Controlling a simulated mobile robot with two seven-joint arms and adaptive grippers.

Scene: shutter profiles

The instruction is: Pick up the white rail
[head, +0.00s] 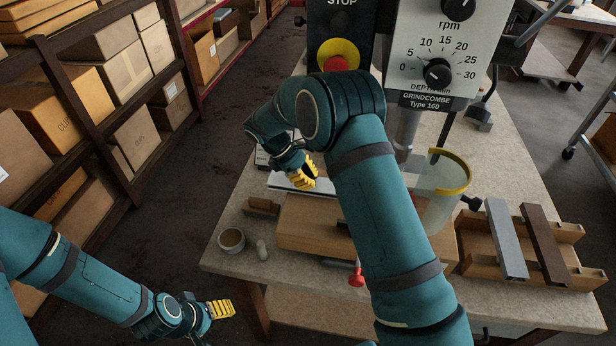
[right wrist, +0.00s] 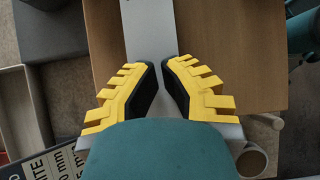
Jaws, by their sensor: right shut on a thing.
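The white rail (head: 285,184) lies at the back of the wooden block on the bench, partly hidden by my right gripper (head: 304,178). In the right wrist view a pale strip of the rail (right wrist: 148,30) runs out past the yellow fingers of my right gripper (right wrist: 161,78). The fingers are closed in on the rail, though their contact is largely hidden. My left gripper (head: 221,309) hangs low at the left, off the bench and away from the rail; its finger opening cannot be made out.
A wooden rack (head: 482,262) at the right holds a grey rail (head: 506,240) and a dark brown rail (head: 545,245). A cup (head: 231,241) stands near the bench's left edge. The drilling machine (head: 440,50) and its clear guard (head: 440,190) stand behind my right arm.

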